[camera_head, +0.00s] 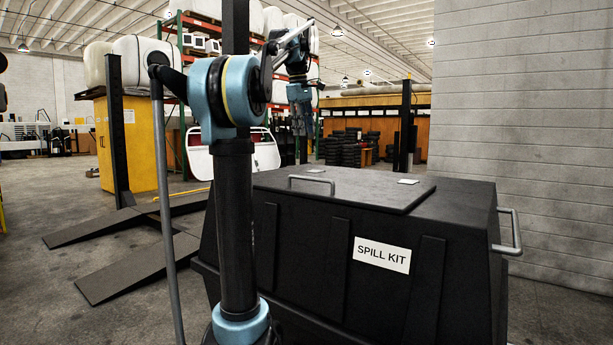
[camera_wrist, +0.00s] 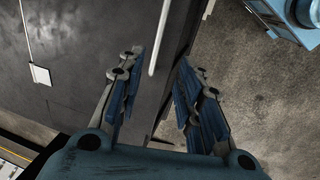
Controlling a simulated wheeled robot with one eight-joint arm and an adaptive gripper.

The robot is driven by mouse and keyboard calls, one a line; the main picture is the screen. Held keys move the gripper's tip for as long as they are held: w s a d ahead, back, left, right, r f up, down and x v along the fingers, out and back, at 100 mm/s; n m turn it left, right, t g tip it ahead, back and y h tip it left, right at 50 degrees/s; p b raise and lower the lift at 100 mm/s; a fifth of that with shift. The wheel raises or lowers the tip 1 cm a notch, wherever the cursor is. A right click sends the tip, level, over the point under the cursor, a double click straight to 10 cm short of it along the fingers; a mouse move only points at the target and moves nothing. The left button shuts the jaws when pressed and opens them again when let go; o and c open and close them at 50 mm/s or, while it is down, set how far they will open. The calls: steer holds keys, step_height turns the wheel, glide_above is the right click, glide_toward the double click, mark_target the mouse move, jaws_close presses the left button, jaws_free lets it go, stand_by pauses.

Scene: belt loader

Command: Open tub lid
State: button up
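The black tub (camera_head: 325,262) carries a "SPILL KIT" label (camera_head: 382,255). Its dark lid (camera_head: 350,187) lies flat and closed on top, with a grey bar handle (camera_head: 312,180) near its left end. My gripper (camera_head: 301,130) points down above and behind the tub's left part in the head view. In the wrist view my gripper (camera_wrist: 156,62) is open, its blue-padded fingers spread apart. The pale handle bar (camera_wrist: 162,38) shows in the gap between the fingertips, with the lid (camera_wrist: 85,40) to the left. I cannot tell how far below the fingertips the bar is.
A grey side handle (camera_head: 513,235) sticks out at the tub's right end, near a block wall (camera_head: 545,120). Dark ramps (camera_head: 125,265) and a post (camera_head: 115,130) stand to the left. Concrete floor (camera_head: 50,290) is open at the front left.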

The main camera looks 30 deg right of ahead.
mark_target(308, 178)
steer(key=d+f, duration=0.1)
steer(key=f, duration=0.4)
steer(key=d+f, duration=0.1)
steer(key=f, duration=0.5)
steer(key=w+d+f, duration=0.1)
steer(key=f, duration=0.5)
steer(key=shift+w+d, duration=0.1)
jaws_close()
